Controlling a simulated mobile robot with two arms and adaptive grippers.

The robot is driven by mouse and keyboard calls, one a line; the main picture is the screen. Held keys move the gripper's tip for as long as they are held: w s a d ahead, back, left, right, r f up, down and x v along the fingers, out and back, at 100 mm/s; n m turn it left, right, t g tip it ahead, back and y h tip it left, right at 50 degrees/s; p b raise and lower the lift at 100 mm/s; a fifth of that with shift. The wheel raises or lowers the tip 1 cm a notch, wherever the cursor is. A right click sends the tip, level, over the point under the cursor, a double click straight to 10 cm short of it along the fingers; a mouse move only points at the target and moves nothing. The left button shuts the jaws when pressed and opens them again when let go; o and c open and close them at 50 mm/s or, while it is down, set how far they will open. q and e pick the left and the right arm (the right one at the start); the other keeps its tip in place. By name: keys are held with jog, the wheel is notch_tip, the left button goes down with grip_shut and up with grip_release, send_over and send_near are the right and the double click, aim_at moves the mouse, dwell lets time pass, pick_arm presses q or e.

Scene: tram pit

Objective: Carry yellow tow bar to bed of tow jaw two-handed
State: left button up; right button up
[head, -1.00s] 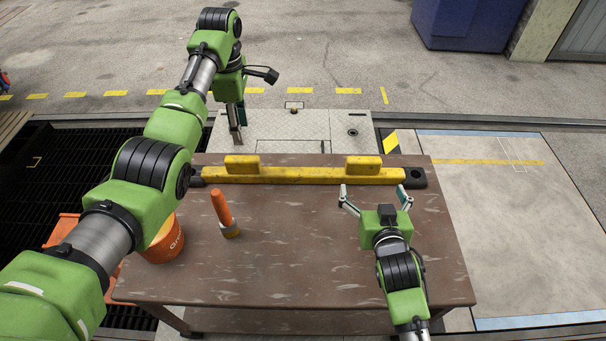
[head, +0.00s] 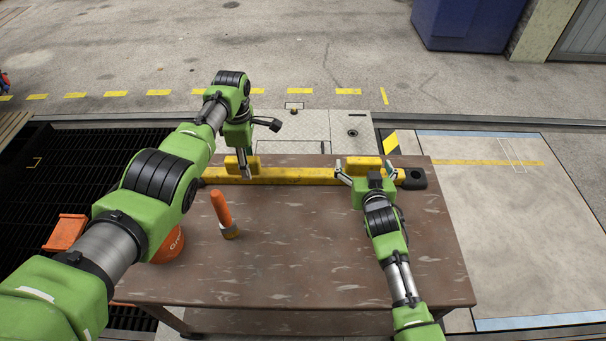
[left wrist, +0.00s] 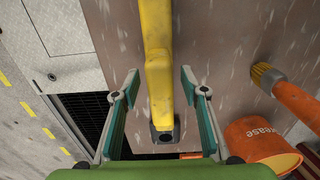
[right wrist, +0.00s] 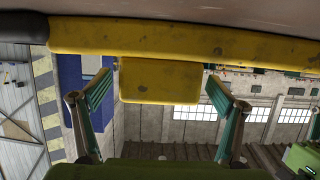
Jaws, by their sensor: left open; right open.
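The yellow tow bar (head: 290,175) lies along the far edge of the table, with a raised block near each end and dark ends. My left gripper (head: 244,168) is open at its left block. In the left wrist view the bar (left wrist: 156,60) runs between the spread fingers, apart from both. My right gripper (head: 365,170) is open at the right block (head: 363,162), from the near side. In the right wrist view this block (right wrist: 160,80) shows between the spread fingers, with gaps on both sides. I cannot identify the tow jaw's bed.
The brown table (head: 300,250) carries an orange-handled brush (head: 222,208) and an orange grease bucket (head: 170,247), partly hidden by my left arm. A dark grating (head: 80,175) lies left of the table. Pale floor plates (head: 510,220) lie to the right.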

pick_arm(q)
jog(key=shift+f, duration=0.2)
pick_arm(e)
jog(key=shift+w, duration=0.2)
pick_arm(q)
jog(key=c, duration=0.8)
pick_arm(e)
jog(key=c, duration=0.8)
pick_arm(q)
grip_shut()
pick_arm(e)
jog(key=c, duration=1.4)
pick_arm(q)
jog(key=shift+w+r, duration=0.2)
pick_arm(e)
jog(key=shift+w+r, duration=0.2)
jog(key=shift+r, duration=0.1)
